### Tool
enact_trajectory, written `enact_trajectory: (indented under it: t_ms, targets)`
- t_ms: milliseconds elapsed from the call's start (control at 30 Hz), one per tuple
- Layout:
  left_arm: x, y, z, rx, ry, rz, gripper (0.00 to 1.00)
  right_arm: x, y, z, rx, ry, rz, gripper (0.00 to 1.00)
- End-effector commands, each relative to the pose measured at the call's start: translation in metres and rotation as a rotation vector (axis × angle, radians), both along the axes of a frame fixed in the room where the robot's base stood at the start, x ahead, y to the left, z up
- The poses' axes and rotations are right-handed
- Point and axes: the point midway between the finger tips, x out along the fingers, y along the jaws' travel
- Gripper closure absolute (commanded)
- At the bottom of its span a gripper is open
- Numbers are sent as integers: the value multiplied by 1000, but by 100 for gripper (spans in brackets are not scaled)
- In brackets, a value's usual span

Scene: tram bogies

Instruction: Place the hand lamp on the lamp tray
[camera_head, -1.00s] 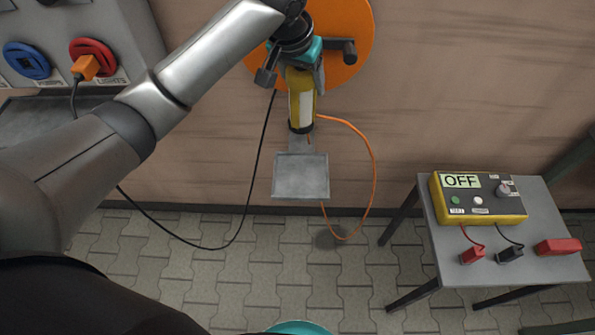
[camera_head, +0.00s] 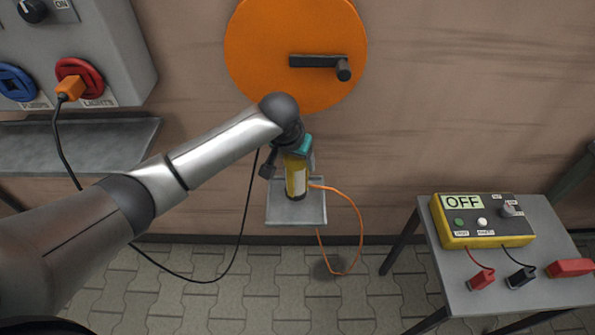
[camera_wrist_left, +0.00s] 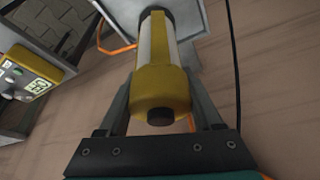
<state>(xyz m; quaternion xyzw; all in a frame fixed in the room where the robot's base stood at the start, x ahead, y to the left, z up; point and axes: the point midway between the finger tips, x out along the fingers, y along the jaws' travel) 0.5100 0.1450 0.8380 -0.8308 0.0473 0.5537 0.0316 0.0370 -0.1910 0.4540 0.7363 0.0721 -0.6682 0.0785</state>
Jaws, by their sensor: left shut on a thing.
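The hand lamp (camera_head: 297,181) is a yellow cylinder with a pale side panel and a dark lower end. My left gripper (camera_head: 293,164) is shut on its upper part and holds it upright over the lamp tray. The lamp tray (camera_head: 311,216) is a small grey square plate by the wall, below the orange disc. The lamp's lower end is at the tray's surface; I cannot tell whether it touches. In the left wrist view the lamp (camera_wrist_left: 162,92) lies between both fingers, with the tray (camera_wrist_left: 190,14) beyond its far end. My right gripper is not in view.
An orange disc with a crank (camera_head: 296,50) is on the wall above. A socket box (camera_head: 112,45) and a grey shelf (camera_head: 75,148) are at left. A table (camera_head: 510,284) with a yellow OFF box (camera_head: 482,221) stands at right. Orange and black cables hang near the tray.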

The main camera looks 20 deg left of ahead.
Motion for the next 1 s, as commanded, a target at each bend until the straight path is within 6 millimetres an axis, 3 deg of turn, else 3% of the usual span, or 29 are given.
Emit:
enact_trajectory:
  t_ms: [200, 400, 600, 633, 867, 1000]
  targets:
    - [0, 0, -34, 1, 1, 0, 100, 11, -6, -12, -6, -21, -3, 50]
    - [0, 0, -33, 0, -1, 0, 100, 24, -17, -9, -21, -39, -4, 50]
    - [0, 0, -37, 0, 0, 0, 100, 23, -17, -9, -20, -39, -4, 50]
    - [0, 0, -37, 1, 1, 0, 30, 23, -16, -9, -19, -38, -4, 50]
    - [0, 0, -37, 1, 1, 0, 4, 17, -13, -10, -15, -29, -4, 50]
    - [0, 0, -37, 1, 1, 0, 3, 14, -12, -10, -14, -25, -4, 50]
